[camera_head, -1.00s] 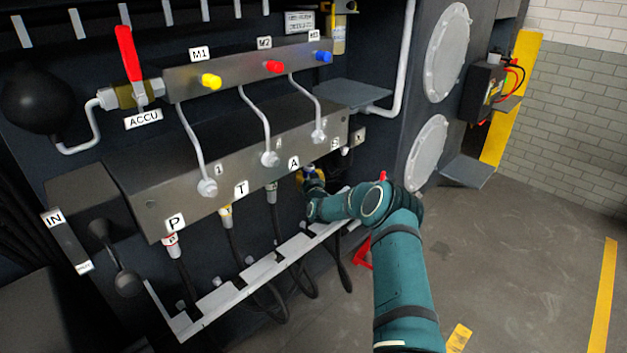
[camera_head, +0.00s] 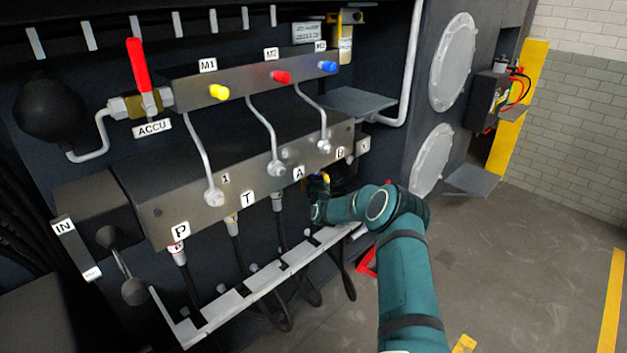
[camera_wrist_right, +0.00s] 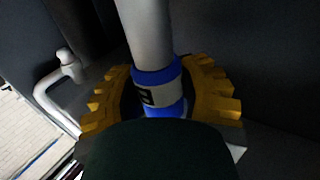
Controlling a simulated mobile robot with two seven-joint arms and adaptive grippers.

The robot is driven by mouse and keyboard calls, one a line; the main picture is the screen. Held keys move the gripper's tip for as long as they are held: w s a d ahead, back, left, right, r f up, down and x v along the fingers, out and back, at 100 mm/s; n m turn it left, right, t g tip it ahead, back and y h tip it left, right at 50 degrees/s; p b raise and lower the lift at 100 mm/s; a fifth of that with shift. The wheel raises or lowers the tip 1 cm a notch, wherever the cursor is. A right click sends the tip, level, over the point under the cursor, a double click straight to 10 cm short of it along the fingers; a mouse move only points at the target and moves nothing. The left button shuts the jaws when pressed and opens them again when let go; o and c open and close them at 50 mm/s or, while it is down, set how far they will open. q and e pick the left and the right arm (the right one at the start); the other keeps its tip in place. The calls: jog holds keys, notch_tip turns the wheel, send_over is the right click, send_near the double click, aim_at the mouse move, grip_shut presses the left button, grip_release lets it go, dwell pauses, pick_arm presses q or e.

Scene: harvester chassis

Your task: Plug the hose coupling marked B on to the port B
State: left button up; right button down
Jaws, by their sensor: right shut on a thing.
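My right gripper (camera_head: 319,184) is at the underside of the grey manifold block (camera_head: 240,170), below and a little left of the B label (camera_head: 340,153). In the right wrist view its yellow fingers (camera_wrist_right: 160,100) are closed around the hose coupling (camera_wrist_right: 154,77). The coupling has blue bands and a pale band with a dark mark, partly turned away. A grey cylindrical part continues from it towards the top of that view. Port B itself is hidden behind the gripper and block edge, so I cannot tell whether the coupling touches it. My left gripper is out of view.
Hoses are attached below the P (camera_head: 180,231), T (camera_head: 248,198) and A (camera_head: 299,173) labels. A pale slotted rail (camera_head: 262,280) runs under them. Grey pipes rise from the block to the upper manifold (camera_head: 250,80). Open floor (camera_head: 510,270) lies to the right.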

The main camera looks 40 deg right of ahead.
jog(key=shift+r+b, duration=0.15)
jog(key=shift+b, duration=0.3)
dwell(0.6)
jog(key=shift+r+p, duration=0.5)
jog(key=shift+r, duration=1.35)
dwell(0.9)
jog(key=shift+c, duration=2.2)
grip_release()
jog(key=shift+f, duration=0.1)
jog(key=shift+f, duration=0.1)
jog(key=shift+s, duration=0.1)
jog(key=v, duration=1.1)
jog(key=shift+s+a, duration=0.2)
jog(key=shift+s, duration=0.15)
